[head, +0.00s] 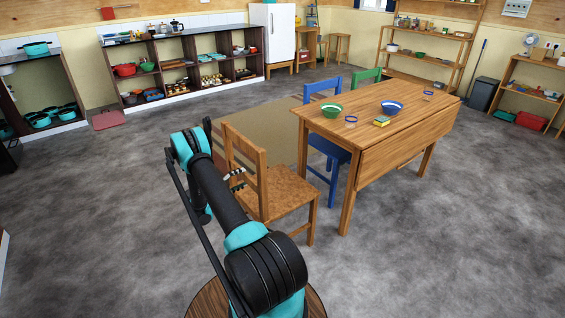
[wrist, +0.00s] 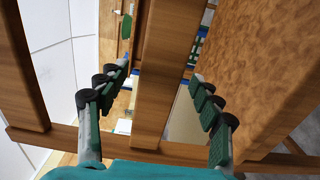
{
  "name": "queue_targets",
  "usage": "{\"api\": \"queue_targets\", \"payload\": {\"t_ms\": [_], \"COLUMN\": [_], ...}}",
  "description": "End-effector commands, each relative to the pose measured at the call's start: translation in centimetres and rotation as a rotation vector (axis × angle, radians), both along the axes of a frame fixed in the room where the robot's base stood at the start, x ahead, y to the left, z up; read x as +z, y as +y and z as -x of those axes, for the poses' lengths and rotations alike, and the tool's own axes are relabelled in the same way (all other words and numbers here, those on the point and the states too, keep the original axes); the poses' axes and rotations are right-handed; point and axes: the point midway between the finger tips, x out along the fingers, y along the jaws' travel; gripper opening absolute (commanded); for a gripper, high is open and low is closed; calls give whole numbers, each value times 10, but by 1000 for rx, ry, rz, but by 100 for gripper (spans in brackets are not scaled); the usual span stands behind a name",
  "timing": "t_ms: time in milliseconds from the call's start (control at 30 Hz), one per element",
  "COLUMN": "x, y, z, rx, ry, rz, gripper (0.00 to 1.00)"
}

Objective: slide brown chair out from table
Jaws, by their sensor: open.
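The brown wooden chair (head: 285,196) stands left of the wooden table (head: 390,125), apart from its near end. Its seat is toward the table, and my arm partly hides its back. My gripper (head: 236,180) is at the chair's back, partly hidden by its wood. In the wrist view my gripper (wrist: 160,72) is open, with one finger on each side of a wooden bar of the chair (wrist: 158,85). Gaps show between the fingers and the bar. The chair's seat fills the right of that view.
Bowls (head: 392,107) and a yellow sponge (head: 381,122) are on the table. Shelves line the walls. The grey floor is clear in front and at left.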

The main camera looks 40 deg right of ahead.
Motion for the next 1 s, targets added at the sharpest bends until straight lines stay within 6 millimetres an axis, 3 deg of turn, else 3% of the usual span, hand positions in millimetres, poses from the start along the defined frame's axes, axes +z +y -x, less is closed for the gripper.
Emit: {"api": "queue_targets", "payload": {"t_ms": [600, 1000], "x": [0, 0], "y": [82, 89], "z": [2, 3], "rx": [1, 0], "ry": [0, 0], "rz": [0, -1], "gripper": [66, 66]}}
